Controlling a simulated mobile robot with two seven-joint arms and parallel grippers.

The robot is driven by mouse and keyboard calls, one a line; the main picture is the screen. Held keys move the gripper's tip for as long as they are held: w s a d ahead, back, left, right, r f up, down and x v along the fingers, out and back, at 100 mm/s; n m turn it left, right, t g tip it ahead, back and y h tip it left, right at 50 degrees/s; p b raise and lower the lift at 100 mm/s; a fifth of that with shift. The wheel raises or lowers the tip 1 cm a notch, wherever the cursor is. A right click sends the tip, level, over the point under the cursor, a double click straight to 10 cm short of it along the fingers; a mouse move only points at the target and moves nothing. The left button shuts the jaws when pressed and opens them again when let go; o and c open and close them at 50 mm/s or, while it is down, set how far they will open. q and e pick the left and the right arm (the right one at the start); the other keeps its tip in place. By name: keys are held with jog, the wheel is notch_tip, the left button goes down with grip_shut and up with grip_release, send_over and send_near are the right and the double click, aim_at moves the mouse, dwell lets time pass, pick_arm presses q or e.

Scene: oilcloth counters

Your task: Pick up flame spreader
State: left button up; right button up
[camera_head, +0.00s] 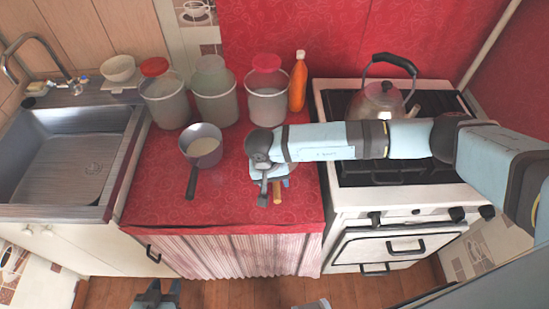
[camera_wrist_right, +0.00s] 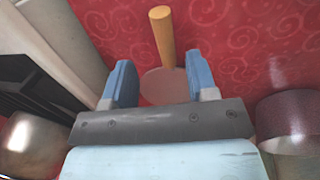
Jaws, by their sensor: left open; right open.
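The flame spreader has a tan wooden handle (camera_head: 277,192) and a round, flat, pinkish disc (camera_wrist_right: 160,88). It lies on the red oilcloth counter, mostly hidden by my right arm in the head view. In the right wrist view its handle (camera_wrist_right: 162,40) points away between the fingers. My right gripper (camera_wrist_right: 158,66) is open above it, with one blue finger on each side and nothing gripped. It also shows in the head view (camera_head: 277,184). My left gripper (camera_head: 164,287) is open and empty, low in front of the counter.
A saucepan (camera_head: 205,150) stands left of the right gripper. Several lidded canisters and an orange bottle (camera_head: 298,82) line the back. The stove (camera_head: 345,198) with a kettle (camera_head: 378,102) is to the right, the sink (camera_head: 70,160) to the left. The counter's front is clear.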

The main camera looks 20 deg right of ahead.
aim_at(276, 190)
jog(key=shift+d+f+p, duration=0.2)
jog(key=shift+f+p, duration=0.4)
jog(key=shift+f, duration=2.1)
grip_shut()
jog(key=shift+r, duration=0.1)
